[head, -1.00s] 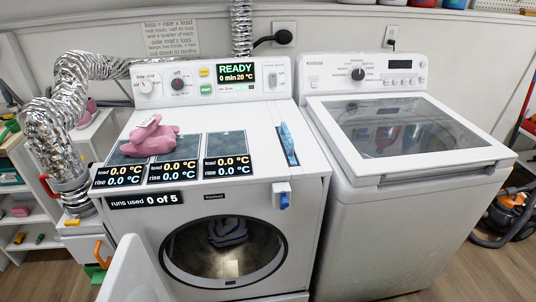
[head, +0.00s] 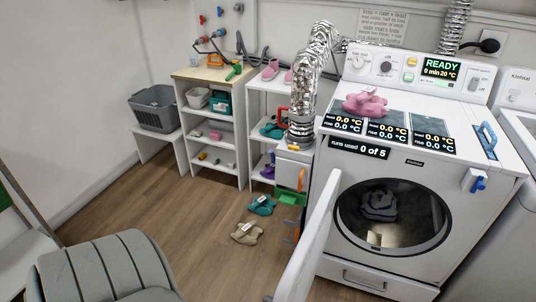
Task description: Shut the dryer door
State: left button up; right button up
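The white dryer (head: 330,180) stands at the right in the head view. Its door (head: 308,245) is swung wide open to the left, seen nearly edge-on. The round drum opening (head: 420,225) is uncovered, and a blue-grey striped cloth (head: 379,204) lies inside. The dryer's display (head: 440,72) reads READY and 0 min 20 °C. A sign on its front reads "runs used 0 of 5". Neither of my grippers is in view.
A grey chair (head: 105,268) is at the lower left. Shelves (head: 213,150) and a grey basket (head: 155,108) stand behind. Wooden floor (head: 150,200) between them is clear.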

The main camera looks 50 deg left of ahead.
aim_at(294, 285)
jog(key=k+j, duration=0.1)
jog(key=j, duration=0.3)
jog(key=j+z, duration=0.1)
jog(key=j, duration=0.3)
jog(key=k+j, duration=0.15)
jog(key=j, duration=0.25)
